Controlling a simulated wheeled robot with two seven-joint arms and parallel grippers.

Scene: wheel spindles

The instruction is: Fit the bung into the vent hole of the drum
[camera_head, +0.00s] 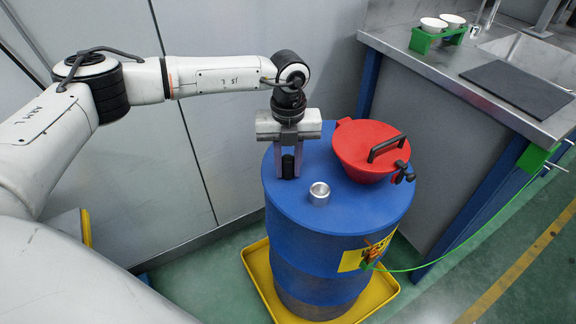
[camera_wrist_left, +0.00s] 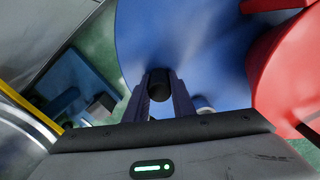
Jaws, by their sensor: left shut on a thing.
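The blue drum (camera_head: 290,222) stands upright; its blue top also fills much of the left wrist view (camera_wrist_left: 200,45). My left gripper (camera_head: 288,173) points down over the left part of the drum top. It is shut on a small black bung (camera_head: 288,163), which also shows between the fingers in the left wrist view (camera_wrist_left: 160,86). A short silver collar with an open top (camera_head: 319,194), seemingly the vent hole, stands on the drum top, to the right of and nearer than the gripper. The bung is apart from it. Whether the bung touches the drum top is unclear. My right gripper is out of view.
A red funnel with a black handle (camera_head: 371,150) covers the right part of the drum top. The drum stands in a yellow tray (camera_head: 262,282). A steel counter (camera_head: 440,68) at the right carries a green rack (camera_head: 421,41) with white cups. A grey wall is behind.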

